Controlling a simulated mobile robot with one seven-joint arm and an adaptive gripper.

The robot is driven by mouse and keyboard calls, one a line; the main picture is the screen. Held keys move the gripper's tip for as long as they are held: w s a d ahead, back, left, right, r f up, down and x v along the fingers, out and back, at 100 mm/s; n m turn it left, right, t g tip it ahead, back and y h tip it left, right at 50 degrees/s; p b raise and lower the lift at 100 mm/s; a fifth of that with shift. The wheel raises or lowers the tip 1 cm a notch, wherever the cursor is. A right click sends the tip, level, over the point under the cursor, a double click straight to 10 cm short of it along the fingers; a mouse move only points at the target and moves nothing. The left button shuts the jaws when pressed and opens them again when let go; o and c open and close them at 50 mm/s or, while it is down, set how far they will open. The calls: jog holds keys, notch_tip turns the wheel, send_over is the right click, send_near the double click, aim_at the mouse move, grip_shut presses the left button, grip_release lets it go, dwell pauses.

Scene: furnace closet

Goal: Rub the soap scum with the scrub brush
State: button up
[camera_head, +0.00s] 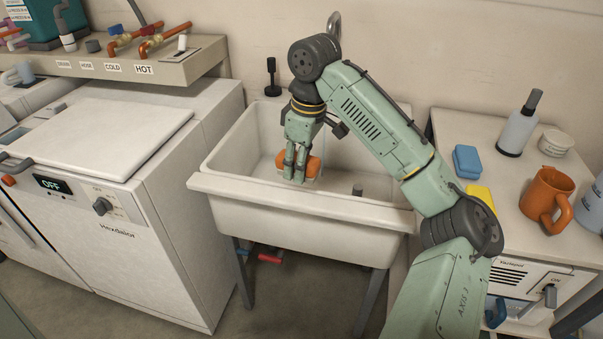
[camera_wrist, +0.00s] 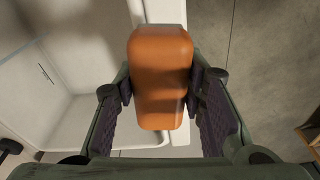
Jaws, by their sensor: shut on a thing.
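My gripper (camera_head: 298,167) is inside the white utility sink (camera_head: 300,198), near its front wall and pointing down. It is shut on an orange block-shaped thing (camera_head: 313,167), which I take to be the scrub brush. In the wrist view the orange body (camera_wrist: 160,75) fills the space between the two dark finger pads. Its bristles are hidden from both views. I cannot make out any soap scum in the sink; the front wall's inner face and part of the floor are hidden.
A white washer (camera_head: 110,160) stands left of the sink. To the right, a counter holds a blue sponge (camera_head: 467,161), a yellow cloth or sponge (camera_head: 482,197), an orange mug (camera_head: 546,196) and a bottle (camera_head: 518,128). A dark stub (camera_head: 357,190) stands near the sink's front rim.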

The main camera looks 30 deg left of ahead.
jog(key=shift+r, duration=1.15)
